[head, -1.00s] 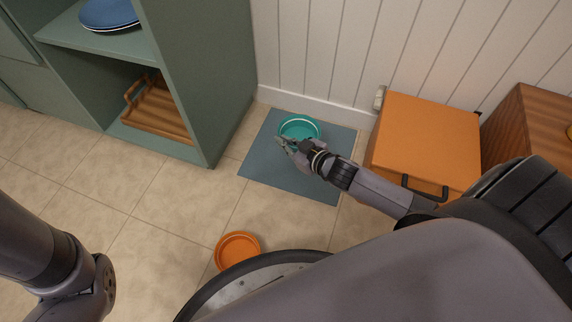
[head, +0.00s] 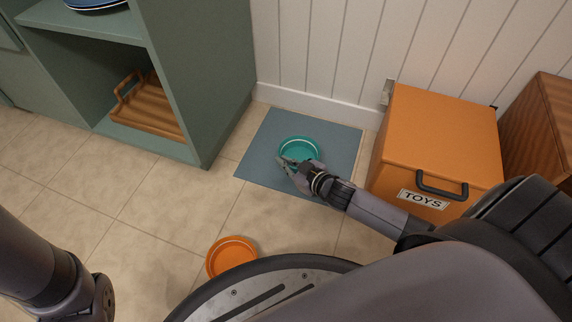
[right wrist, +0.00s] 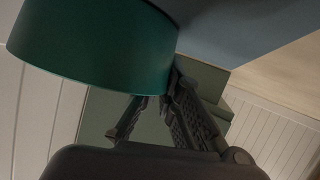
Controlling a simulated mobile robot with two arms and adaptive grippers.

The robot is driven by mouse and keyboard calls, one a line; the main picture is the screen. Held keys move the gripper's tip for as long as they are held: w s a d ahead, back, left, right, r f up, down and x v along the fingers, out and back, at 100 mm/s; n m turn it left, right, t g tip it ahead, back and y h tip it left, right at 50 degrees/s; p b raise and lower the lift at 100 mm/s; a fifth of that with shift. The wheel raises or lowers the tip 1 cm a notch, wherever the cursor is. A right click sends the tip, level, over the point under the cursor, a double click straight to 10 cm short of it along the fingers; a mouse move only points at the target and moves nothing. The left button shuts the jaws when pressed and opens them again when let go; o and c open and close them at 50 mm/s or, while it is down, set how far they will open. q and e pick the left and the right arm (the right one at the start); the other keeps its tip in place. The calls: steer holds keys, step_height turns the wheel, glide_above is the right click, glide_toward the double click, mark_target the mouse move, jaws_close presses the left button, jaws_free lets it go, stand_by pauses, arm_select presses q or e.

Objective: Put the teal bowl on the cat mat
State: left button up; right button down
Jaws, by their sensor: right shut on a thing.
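The teal bowl (head: 299,150) is over the back-middle part of the blue-grey cat mat (head: 262,155) on the floor. My right gripper (head: 286,162) is shut on the bowl's near side. In the right wrist view the bowl's outer wall (right wrist: 95,45) fills the upper left, touching the finger tips (right wrist: 160,90), and the mat (right wrist: 235,25) shows beside it. I cannot tell whether the bowl rests on the mat or hangs just above it. My left arm shows at the left edge of the head view, its gripper out of sight.
An orange bowl (head: 231,256) sits on the tiles near my base. An orange toy box (head: 440,130) labelled TOYS stands right of the mat, beside a wooden cabinet (head: 540,130). A green shelf unit (head: 205,80) holding a wooden tray (head: 150,105) stands left. Tiles between are clear.

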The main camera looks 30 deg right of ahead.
steer(key=c, duration=2.2)
jaws_free()
steer(key=shift+c, duration=0.2)
steer(key=o, duration=0.5)
steer(key=shift+c, duration=0.2)
steer(key=shift+s+r, duration=0.15)
steer(key=shift+r, duration=0.05)
steer(key=p+v, duration=0.7)
steer(key=v, duration=0.3)
steer(key=shift+s+r, duration=0.15)
steer(key=shift+s, duration=0.15)
steer(key=shift+s+d+r+p, duration=0.1)
steer(key=shift+s+d+p, duration=0.15)
steer(key=shift+s, duration=0.3)
